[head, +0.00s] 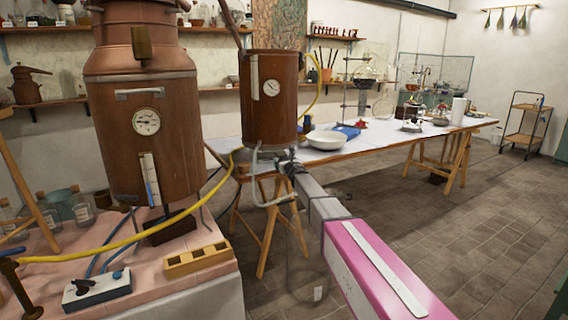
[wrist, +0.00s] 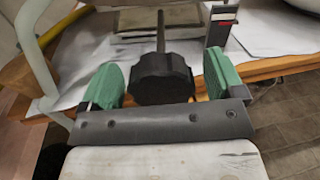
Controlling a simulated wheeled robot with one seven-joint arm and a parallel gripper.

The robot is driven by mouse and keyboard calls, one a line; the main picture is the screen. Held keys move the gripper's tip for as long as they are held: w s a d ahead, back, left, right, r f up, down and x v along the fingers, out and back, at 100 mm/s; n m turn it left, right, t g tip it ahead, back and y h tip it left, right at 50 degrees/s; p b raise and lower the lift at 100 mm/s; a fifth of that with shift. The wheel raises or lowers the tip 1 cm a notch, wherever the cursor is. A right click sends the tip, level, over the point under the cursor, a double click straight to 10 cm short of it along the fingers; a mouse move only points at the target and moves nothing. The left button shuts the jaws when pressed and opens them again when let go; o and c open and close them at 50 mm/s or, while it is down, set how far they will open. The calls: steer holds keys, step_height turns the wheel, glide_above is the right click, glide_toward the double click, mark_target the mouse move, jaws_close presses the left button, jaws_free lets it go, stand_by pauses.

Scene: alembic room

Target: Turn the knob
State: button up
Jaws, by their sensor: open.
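A black ridged knob (wrist: 162,80) on a dark stem shows in the middle of the wrist view, at a wooden table edge. My gripper (wrist: 164,74) is open, with one green finger on each side of the knob. The knob lies between the fingers, with narrow gaps showing; I cannot tell whether either finger touches it. In the head view my gripper (head: 284,160) is at the foot of the smaller copper vessel (head: 270,118). The knob is too small or hidden to make out there.
A large copper boiler (head: 145,100) stands at left on a pink-tiled bench (head: 205,285). A yellow hose (head: 130,240) runs across toward the smaller vessel. A long table (head: 390,140) carries a white bowl (head: 326,140) and glassware. The floor (head: 450,230) at right is clear.

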steer(key=c, duration=0.9)
steer(key=shift+c, duration=0.2)
steer(key=shift+m, duration=0.3)
